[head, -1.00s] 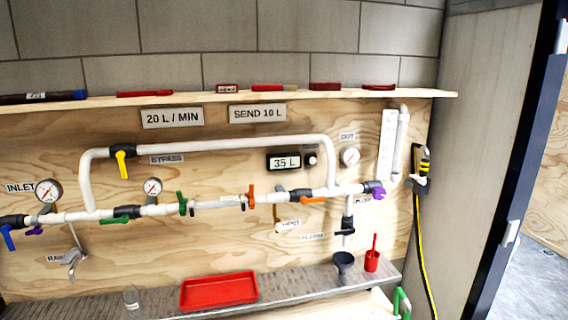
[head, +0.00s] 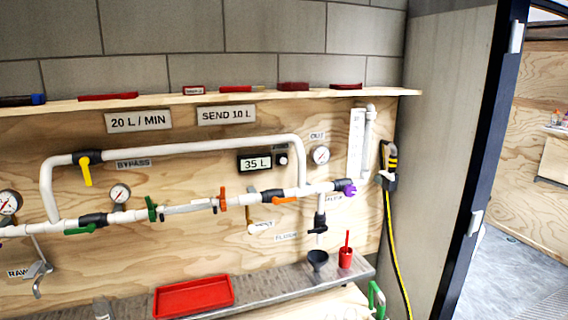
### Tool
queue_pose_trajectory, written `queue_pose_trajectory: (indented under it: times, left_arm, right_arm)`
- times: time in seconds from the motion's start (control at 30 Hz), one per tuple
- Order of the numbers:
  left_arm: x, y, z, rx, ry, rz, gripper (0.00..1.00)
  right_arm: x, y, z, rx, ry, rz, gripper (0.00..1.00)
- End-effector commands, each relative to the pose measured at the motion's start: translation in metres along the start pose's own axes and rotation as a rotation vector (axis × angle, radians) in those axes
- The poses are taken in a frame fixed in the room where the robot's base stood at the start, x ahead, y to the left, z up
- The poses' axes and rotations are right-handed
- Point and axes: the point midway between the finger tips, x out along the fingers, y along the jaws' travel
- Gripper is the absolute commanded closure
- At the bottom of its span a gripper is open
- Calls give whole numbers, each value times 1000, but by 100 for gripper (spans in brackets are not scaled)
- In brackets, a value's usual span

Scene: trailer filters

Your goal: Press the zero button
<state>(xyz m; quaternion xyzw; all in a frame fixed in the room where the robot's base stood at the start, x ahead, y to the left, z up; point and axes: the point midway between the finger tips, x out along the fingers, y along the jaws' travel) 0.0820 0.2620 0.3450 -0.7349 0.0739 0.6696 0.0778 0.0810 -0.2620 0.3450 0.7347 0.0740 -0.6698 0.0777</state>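A small black meter with a display reading 35 L (head: 255,163) is mounted on the plywood wall panel, under the upper white pipe. Just right of the display is a small round button (head: 282,159) in a dark housing, likely the zero button; no label on it is readable. Neither of my grippers is in view.
White pipes (head: 200,148) with coloured valve handles and round gauges (head: 320,155) run along the panel. A shelf (head: 180,98) is above. A doorway opens at right.

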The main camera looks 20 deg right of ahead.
Motion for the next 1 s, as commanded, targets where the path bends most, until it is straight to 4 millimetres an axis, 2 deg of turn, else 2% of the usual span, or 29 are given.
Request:
queue_pose_trajectory:
  times: [0.03, 0.13, 0.17, 1.0]
  left_arm:
    - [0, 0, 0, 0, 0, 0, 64]
    - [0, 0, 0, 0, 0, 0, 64]
    - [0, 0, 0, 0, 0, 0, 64]
    - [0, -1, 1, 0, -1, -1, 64]
  right_arm:
    - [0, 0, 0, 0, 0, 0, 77]
    - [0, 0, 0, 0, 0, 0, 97]
    - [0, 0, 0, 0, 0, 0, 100]
    - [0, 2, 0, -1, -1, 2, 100]
